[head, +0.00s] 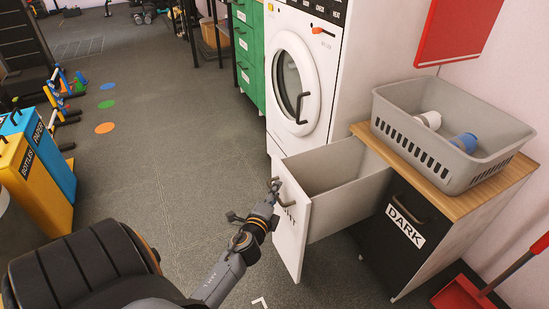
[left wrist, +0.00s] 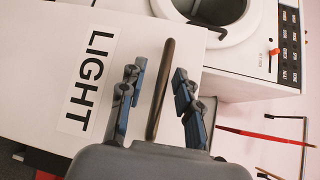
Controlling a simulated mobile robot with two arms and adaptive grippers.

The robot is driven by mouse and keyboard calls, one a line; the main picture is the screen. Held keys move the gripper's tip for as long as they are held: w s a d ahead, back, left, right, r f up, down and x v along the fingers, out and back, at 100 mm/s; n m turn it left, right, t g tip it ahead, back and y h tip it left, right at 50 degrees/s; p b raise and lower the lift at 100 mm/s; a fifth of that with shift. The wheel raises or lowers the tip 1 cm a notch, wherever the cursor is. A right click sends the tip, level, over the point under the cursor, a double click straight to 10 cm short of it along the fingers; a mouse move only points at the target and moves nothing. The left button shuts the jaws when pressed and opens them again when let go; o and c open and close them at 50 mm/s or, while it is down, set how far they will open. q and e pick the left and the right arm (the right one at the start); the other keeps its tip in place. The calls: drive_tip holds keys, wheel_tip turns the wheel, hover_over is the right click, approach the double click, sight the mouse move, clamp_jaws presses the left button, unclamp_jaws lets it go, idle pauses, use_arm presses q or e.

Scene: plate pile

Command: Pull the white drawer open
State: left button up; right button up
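The white drawer (head: 292,240) stands pulled well out of the cabinet, and its empty-looking grey inside shows from above. Its front carries a dark bar handle (head: 284,194) and a LIGHT label, which reads clearly in the left wrist view (left wrist: 87,80). My left gripper (head: 273,192) is at the drawer front, by the handle. In the left wrist view its two fingers (left wrist: 157,103) are spread on either side of the handle (left wrist: 161,88), with a gap on each side. My right gripper is not in view.
A black DARK drawer (head: 405,230) is closed on the right, under a wooden top (head: 377,146) with a grey basket (head: 450,167). A white washer (head: 303,70) stands behind. A red dustpan (head: 462,295) lies at lower right. Yellow and blue bins (head: 35,178) stand left; the middle floor is clear.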

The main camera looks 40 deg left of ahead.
use_arm(q)
drive_tip(key=shift+s, duration=0.1)
drive_tip(key=v, duration=1.2)
idle(0.4)
